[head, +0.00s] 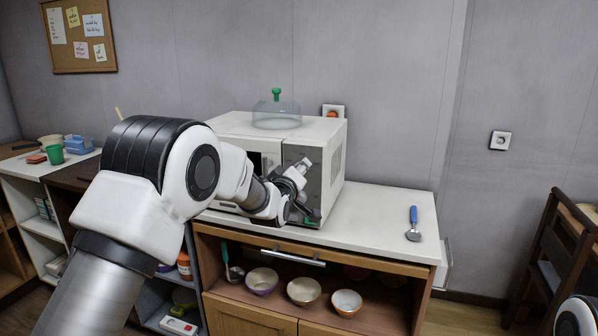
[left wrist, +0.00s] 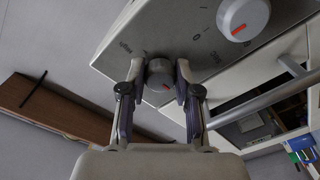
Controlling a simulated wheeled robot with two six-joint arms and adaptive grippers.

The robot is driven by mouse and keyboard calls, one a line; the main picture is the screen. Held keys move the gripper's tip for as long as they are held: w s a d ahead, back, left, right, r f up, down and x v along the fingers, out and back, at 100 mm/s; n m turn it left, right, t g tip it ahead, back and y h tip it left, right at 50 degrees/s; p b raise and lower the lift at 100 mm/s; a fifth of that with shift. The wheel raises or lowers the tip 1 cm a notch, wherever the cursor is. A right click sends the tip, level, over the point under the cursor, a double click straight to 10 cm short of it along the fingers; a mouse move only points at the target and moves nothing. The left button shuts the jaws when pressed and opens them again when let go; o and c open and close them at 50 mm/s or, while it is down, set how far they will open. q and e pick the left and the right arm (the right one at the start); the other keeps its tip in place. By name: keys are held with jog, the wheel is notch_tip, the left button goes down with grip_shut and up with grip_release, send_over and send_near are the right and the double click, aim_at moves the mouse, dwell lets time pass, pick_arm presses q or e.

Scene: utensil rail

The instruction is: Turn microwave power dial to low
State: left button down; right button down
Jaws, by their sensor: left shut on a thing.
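The white microwave (head: 228,122) stands on the counter, with its dark grey control panel on the right of its front. My left gripper (head: 298,184) is at this panel and hides much of it. In the left wrist view, my left gripper (left wrist: 155,82) is shut on a round grey dial (left wrist: 160,73), one finger on each side. A small red mark shows on the dial's edge. A second, larger-looking dial (left wrist: 243,17) with a red pointer sits free on the same panel. My right gripper is out of view.
A clear dome with a green knob (head: 277,108) sits on the microwave. A spoon with a blue handle (head: 413,222) lies on the counter (head: 370,212) to the right. Several bowls stand on the shelf below. The microwave door's handle (left wrist: 265,98) runs close by my left gripper.

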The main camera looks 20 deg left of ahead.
pick_arm(q)
jog(key=shift+f, duration=0.15)
jog(key=c, duration=0.8)
grip_release()
jog(key=s, duration=1.2)
jog(key=shift+d, duration=0.1)
